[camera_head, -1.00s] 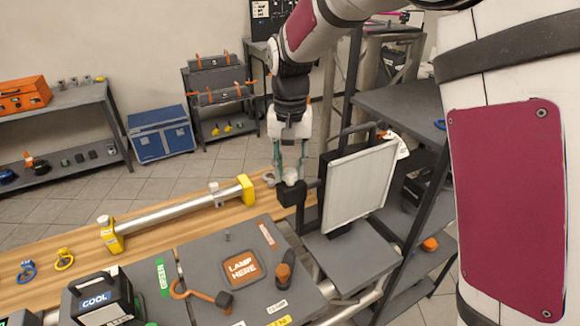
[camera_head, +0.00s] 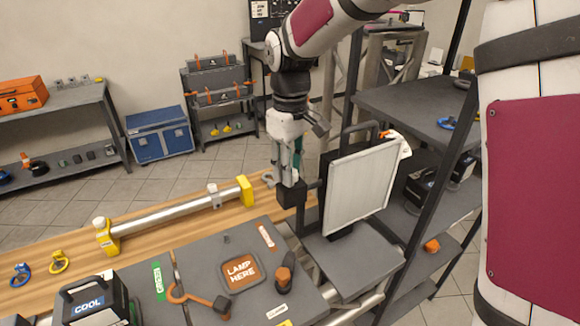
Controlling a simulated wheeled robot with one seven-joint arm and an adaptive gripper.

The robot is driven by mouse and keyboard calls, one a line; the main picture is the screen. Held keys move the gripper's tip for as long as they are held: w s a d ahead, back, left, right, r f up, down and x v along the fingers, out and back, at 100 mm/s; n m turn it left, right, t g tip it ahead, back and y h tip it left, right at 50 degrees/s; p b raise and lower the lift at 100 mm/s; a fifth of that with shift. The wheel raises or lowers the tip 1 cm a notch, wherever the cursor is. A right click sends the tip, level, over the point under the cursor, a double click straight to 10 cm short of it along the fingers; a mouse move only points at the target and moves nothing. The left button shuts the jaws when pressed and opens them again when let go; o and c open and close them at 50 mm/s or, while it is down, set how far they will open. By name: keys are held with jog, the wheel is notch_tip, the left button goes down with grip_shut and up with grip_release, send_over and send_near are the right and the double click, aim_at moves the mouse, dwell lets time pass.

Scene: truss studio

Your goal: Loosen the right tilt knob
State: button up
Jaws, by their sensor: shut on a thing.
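The lamp panel (camera_head: 362,187), a pale square face in a black frame with a handle on top, stands at the centre right. A black bracket block (camera_head: 291,195) sits beside its left edge in the picture. My gripper (camera_head: 288,178) points down onto the top of this block. Its fingers are shut on the tilt knob there, which they mostly hide in this view. The fingers are seen nearly edge-on. Which of the lamp's knobs this is cannot be read from a label.
A grey board (camera_head: 205,270) with a "LAMP HERE" patch (camera_head: 240,272) lies in front. A silver tube (camera_head: 180,215) in yellow holders lies on the wooden bench. A "COOL" case (camera_head: 90,300) stands at front left. Dark shelves (camera_head: 425,105) stand close behind the panel.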

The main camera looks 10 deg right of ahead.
jog(key=shift+n, duration=2.2)
jog(key=o, duration=1.2)
jog(key=shift+r, duration=0.1)
notch_tip(320, 180, up, 12)
jog(key=shift+f, duration=0.1)
jog(key=shift+s, duration=0.1)
